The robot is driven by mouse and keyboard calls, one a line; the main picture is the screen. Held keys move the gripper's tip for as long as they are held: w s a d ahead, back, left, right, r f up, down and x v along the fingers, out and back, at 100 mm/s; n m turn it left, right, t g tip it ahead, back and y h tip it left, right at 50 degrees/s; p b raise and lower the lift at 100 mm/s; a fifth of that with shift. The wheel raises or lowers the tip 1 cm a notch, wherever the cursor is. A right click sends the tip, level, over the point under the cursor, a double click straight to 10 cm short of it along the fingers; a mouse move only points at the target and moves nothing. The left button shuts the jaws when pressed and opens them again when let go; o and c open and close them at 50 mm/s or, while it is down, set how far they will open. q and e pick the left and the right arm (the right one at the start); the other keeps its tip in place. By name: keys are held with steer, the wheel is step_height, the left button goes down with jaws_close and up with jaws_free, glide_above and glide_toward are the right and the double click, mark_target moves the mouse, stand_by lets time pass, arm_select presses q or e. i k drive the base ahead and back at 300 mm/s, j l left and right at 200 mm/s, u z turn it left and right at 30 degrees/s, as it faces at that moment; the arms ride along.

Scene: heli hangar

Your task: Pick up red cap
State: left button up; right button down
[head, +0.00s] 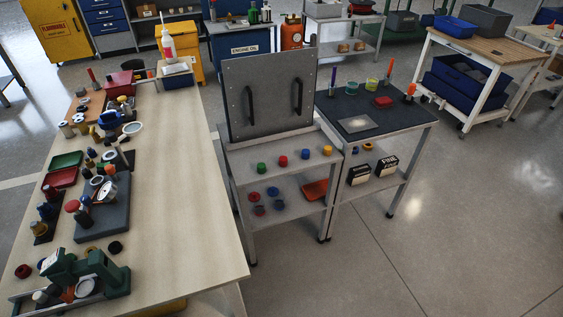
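A small red cap (283,160) sits on the upper shelf of a grey rack (236,160), in a row with a green cap (261,168), a blue cap (305,153) and a yellow cap (327,150). A darker red cap (254,197) lies on the shelf below, with several blue and dark caps around it. Neither of my grippers shows in the head view.
A grey panel with two black handles (268,92) stands upright behind the upper shelf. A long cluttered workbench (178,180) is on the left. A dark-topped table (345,97) adjoins the rack on the right. The floor in front and right is clear.

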mark_target(283, 160)
steer(key=i+l+u, duration=0.1)
steer(key=i+l, duration=0.15)
steer(key=i+l+u, duration=0.15)
steer(key=l, duration=0.25)
steer(key=i+l+u, duration=0.1)
steer(key=i+l, duration=0.15)
steer(key=i+l+u, duration=0.15)
steer(key=l, duration=0.3)
steer(key=i+l+u, duration=0.1)
steer(key=l, duration=0.3)
steer(key=i+l+u, duration=0.15)
steer(key=l, duration=0.3)
steer(key=i, duration=0.1)
